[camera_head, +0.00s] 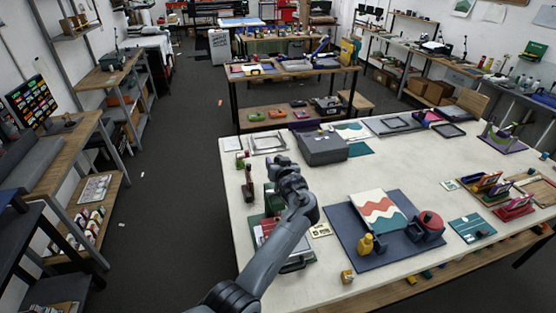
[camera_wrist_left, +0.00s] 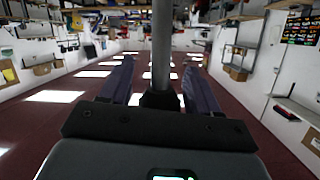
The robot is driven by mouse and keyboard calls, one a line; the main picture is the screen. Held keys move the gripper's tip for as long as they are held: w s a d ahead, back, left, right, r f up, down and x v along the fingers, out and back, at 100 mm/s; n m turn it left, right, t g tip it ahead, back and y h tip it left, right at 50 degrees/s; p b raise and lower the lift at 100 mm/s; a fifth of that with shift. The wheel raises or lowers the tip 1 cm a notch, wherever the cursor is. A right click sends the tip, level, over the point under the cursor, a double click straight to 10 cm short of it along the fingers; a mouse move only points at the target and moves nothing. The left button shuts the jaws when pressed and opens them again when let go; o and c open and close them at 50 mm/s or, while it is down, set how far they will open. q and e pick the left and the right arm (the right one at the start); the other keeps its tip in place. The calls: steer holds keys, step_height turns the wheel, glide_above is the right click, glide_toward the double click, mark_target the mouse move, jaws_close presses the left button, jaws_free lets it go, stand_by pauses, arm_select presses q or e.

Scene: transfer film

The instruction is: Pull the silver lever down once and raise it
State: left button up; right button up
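In the left wrist view a grey metal rod, seemingly the silver lever (camera_wrist_left: 162,45), stands between the fingers of my left gripper (camera_wrist_left: 158,66), with a dark knob (camera_wrist_left: 160,98) at its near end. The two dark fingers are apart, with a gap on each side of the rod. In the head view my left gripper (camera_head: 285,168) is over the left part of the table, beside a green device (camera_head: 270,197) that my arm partly hides. I cannot make out the lever in the head view. My right gripper is not in view.
The white table (camera_head: 330,290) also bears a grey box (camera_head: 322,148), a dark mat (camera_head: 347,236) with a wavy print (camera_head: 378,211), a yellow bottle (camera_head: 366,245) and a red-topped device (camera_head: 428,225). A dark upright tool (camera_head: 248,184) stands at the left edge.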

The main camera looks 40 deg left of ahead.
arm_select(q)
steer(key=shift+r, duration=0.15)
steer(key=shift+w+a+r, duration=0.1)
steer(key=shift+r, duration=0.15)
steer(key=shift+s+d+r, duration=0.15)
steer(key=shift+s+d, duration=0.15)
steer(key=shift+d, duration=0.15)
steer(key=shift+b+v, duration=0.85)
steer(key=shift+v, duration=4)
steer(key=shift+f, duration=0.25)
